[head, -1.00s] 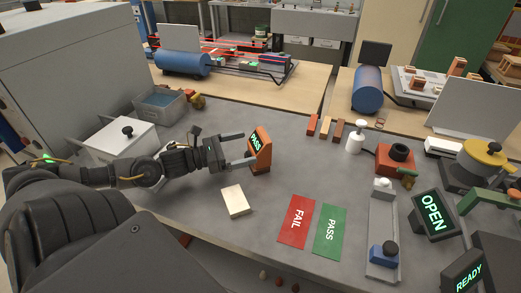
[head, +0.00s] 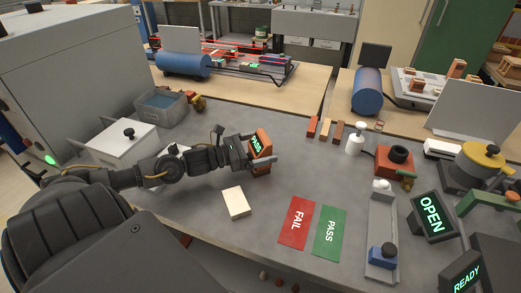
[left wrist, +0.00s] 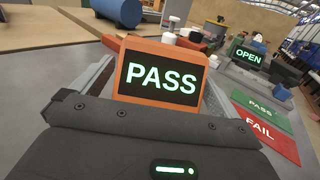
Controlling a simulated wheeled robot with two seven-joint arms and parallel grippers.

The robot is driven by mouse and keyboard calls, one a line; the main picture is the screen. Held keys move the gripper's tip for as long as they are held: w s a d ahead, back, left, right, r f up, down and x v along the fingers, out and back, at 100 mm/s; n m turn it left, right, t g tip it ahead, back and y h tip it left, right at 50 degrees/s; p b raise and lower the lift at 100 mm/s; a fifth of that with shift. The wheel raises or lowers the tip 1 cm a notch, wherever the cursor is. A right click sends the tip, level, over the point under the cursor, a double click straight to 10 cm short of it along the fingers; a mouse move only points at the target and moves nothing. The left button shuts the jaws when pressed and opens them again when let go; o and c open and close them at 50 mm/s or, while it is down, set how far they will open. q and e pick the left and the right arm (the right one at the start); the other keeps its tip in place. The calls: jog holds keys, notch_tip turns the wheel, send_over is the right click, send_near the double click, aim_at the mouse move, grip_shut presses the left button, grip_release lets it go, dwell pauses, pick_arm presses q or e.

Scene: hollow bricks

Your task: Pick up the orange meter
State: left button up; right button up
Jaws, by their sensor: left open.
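The orange meter (head: 264,143) stands upright on the grey bench, its dark screen reading PASS in green letters. My left gripper (head: 262,149) is open, with its two fingers on either side of the meter. In the left wrist view the meter (left wrist: 161,78) sits straight ahead between the fingers, its screen facing the camera. The meter's lower part is hidden there by the gripper body. I cannot tell whether the fingers touch it. My right gripper is not in view.
A cream block (head: 236,202) lies in front of the gripper. A red FAIL mat (head: 295,222) and a green PASS mat (head: 329,231) lie to the right. Several small bricks (head: 325,128) and a white bottle (head: 355,139) stand behind right. The bench between meter and mats is clear.

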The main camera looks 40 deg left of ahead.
pick_arm(q)
jog(key=shift+c, duration=0.8)
jog(key=c, duration=0.9)
jog(key=shift+c, duration=0.9)
jog(key=shift+r, duration=0.35)
notch_tip(320, 180, up, 2)
jog(key=shift+r+b, duration=0.1)
jog(key=shift+b, duration=0.5)
jog(key=s+d+r+p, duration=0.4)
jog(key=s+r, duration=0.6)
jog(key=s, duration=0.3)
jog(key=shift+s+d+p, duration=0.15)
jog(key=shift+d+p, duration=0.05)
jog(key=shift+p, duration=0.45)
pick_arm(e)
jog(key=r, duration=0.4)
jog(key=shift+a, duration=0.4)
